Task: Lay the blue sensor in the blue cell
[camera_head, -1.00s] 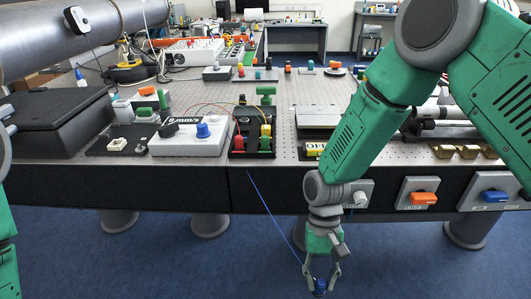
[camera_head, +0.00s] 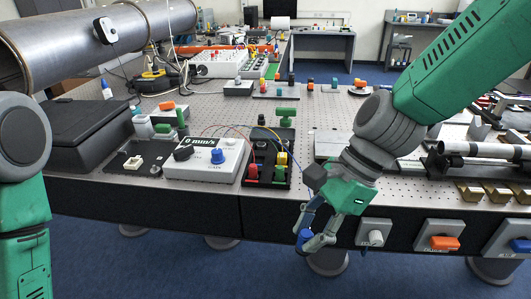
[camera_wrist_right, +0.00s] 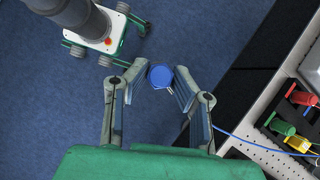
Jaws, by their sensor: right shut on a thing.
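The blue sensor (camera_head: 304,237) is a small round blue piece held between the fingertips of my right gripper (camera_head: 310,240), in front of the table's front edge. In the right wrist view the sensor (camera_wrist_right: 160,76) sits between the two fingers of the right gripper (camera_wrist_right: 161,82), over the blue floor. A thin blue cable (camera_wrist_right: 250,143) shows at the right of that view, running towards the table. I cannot make out the blue cell in either view. My left arm shows at the left edge, but its gripper is outside the picture.
The table's front carries a grey knob (camera_head: 375,238), an orange handle (camera_head: 444,243) and a blue handle (camera_head: 521,245). A black terminal box (camera_head: 267,166) and a grey meter box (camera_head: 205,160) stand near the edge. Brass blocks (camera_head: 470,192) lie at right. Bare perforated tabletop (camera_head: 315,118) shows behind.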

